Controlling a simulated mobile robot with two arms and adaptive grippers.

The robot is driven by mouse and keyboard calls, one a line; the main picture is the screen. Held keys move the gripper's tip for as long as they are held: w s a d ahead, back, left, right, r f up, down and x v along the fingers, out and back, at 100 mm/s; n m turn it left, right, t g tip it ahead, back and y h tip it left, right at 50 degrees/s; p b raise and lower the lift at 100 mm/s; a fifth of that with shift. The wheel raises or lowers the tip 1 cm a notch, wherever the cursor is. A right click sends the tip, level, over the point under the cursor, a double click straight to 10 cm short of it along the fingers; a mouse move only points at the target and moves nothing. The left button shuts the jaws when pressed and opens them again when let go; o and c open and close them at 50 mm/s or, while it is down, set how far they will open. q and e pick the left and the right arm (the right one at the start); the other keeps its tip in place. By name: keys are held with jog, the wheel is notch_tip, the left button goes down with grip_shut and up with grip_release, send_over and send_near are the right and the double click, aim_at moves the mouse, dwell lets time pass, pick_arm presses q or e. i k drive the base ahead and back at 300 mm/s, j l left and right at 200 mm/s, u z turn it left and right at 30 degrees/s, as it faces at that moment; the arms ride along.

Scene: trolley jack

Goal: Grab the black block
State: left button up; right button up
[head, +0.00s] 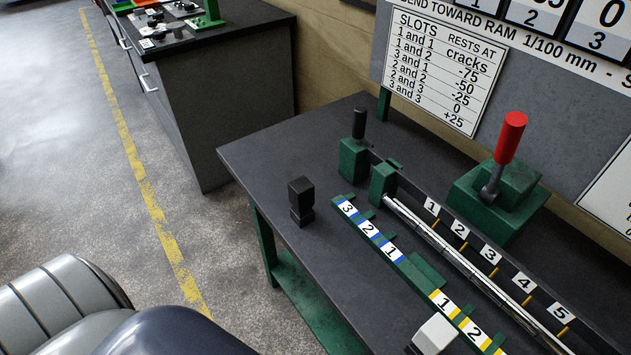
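The black block (301,201) stands upright on the dark bench top, near the bench's left edge. It has a wider cube-like top, a narrower waist and a wider foot. It stands apart from the green slotted rail to its right, and nothing touches it. Neither of my grippers shows in the head view.
The green rail (416,261) with numbered slots lies right of the block. Beyond it run a long metal bar (455,258) and a red-handled lever (510,138). A white block (434,335) is at the bottom. Bare bench top surrounds the black block.

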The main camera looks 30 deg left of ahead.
aim_at(301, 191)
jog(key=k+j+u, duration=0.15)
jog(key=j+u, duration=0.15)
jog(key=k+j+u, duration=0.1)
jog(key=j+u, duration=0.5)
jog(key=k+j, duration=0.05)
